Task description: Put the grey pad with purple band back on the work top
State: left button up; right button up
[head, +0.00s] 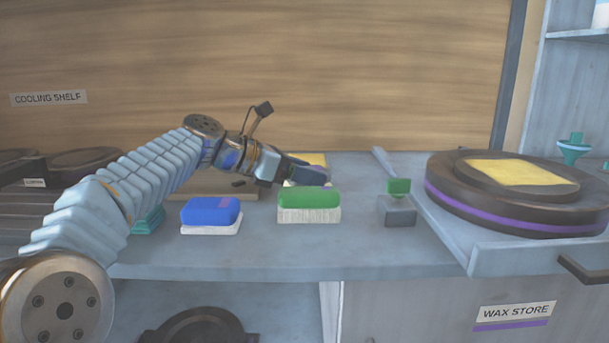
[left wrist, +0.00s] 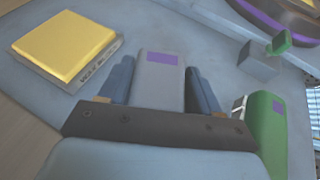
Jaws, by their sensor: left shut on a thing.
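The grey pad with purple band (left wrist: 158,90) is between the fingers of my left gripper (left wrist: 160,88) in the left wrist view. The gripper is shut on it. In the head view my left gripper (head: 303,172) is over the work top (head: 300,253), just behind the green brush. The pad (head: 312,176) is partly hidden there by the gripper and brush. I cannot tell whether the pad touches the work top. My right gripper is in neither view.
A green brush (head: 308,199) and a blue brush (head: 210,212) stand in front. A yellow-topped block (left wrist: 68,45) lies close behind the pad. A grey block with a green knob (head: 397,211) and a large round plate (head: 520,212) are at right.

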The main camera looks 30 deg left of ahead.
pick_arm(q)
jog(key=shift+f, duration=0.1)
jog(key=o, duration=1.1)
jog(key=shift+c, duration=0.2)
jog(key=shift+s+a+r, duration=0.15)
jog(key=shift+r, duration=0.15)
jog(key=p+v, duration=0.1)
jog(key=v, duration=1)
jog(key=shift+s+a+p, duration=0.15)
jog(key=shift+s+p, duration=0.1)
jog(key=shift+p, duration=0.15)
